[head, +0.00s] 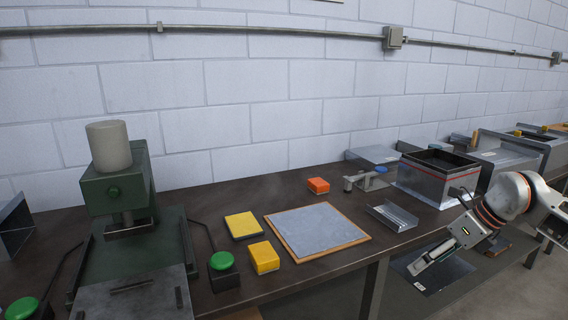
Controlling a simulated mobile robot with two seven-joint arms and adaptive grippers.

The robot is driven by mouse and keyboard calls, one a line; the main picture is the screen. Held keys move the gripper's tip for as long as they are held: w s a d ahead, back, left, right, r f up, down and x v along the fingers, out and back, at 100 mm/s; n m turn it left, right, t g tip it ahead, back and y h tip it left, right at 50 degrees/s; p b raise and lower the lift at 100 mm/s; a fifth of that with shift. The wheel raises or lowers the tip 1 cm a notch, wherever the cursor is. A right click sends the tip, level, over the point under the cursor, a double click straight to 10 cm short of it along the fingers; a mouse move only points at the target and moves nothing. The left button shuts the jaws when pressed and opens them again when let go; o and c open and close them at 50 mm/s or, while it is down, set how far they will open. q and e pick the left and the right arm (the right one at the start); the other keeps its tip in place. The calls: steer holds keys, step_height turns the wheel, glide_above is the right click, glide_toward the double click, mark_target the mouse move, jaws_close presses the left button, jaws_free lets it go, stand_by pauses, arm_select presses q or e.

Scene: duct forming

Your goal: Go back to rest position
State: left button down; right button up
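My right gripper (422,262) comes in from the right, past the front edge of the workbench (235,294) and below the bracket-shaped metal piece. Its fingers are seen from the side and are small, so I cannot tell whether they are open or shut. A dark flat sheet (452,275) shows behind and below it; I cannot tell whether they touch. My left gripper is not in view.
A green press (118,195) stands at the left, with green-knobbed controls (222,261) beside it. A grey sheet on a wooden board (317,230), yellow blocks (264,257) and an orange block (318,185) lie mid-bench. A square metal duct (437,175) stands at right.

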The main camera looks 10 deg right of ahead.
steer(key=s+a+f+m+t+y+p, duration=0.15)
steer(key=a+m+y, duration=0.25)
steer(key=a, duration=0.6)
steer(key=s+a+f+m+t+y+b, duration=0.1)
steer(key=s+a+f+m+t+y, duration=0.2)
steer(key=a, duration=0.7)
steer(key=s+a+f+m+t+y+p, duration=0.15)
steer(key=a+m+y, duration=0.3)
steer(key=a, duration=0.55)
steer(key=s+d+f+m+t+h, duration=0.3)
steer(key=f+m+h, duration=0.25)
steer(key=m, duration=0.35)
steer(key=s+d+f+m+t+h, duration=0.2)
steer(key=s+f+m+h, duration=0.15)
steer(key=f+m, duration=0.45)
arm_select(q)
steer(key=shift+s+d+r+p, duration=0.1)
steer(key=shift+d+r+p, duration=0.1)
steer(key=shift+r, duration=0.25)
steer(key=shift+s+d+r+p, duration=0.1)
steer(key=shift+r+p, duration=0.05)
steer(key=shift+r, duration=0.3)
arm_select(e)
steer(key=s+d+f+m+g+h, duration=0.1)
steer(key=s+f+m+g+h, duration=0.3)
steer(key=s+f+m, duration=0.4)
steer(key=s+f, duration=0.4)
steer(key=shift+s+d+g, duration=0.25)
steer(key=shift+s+g, duration=0.05)
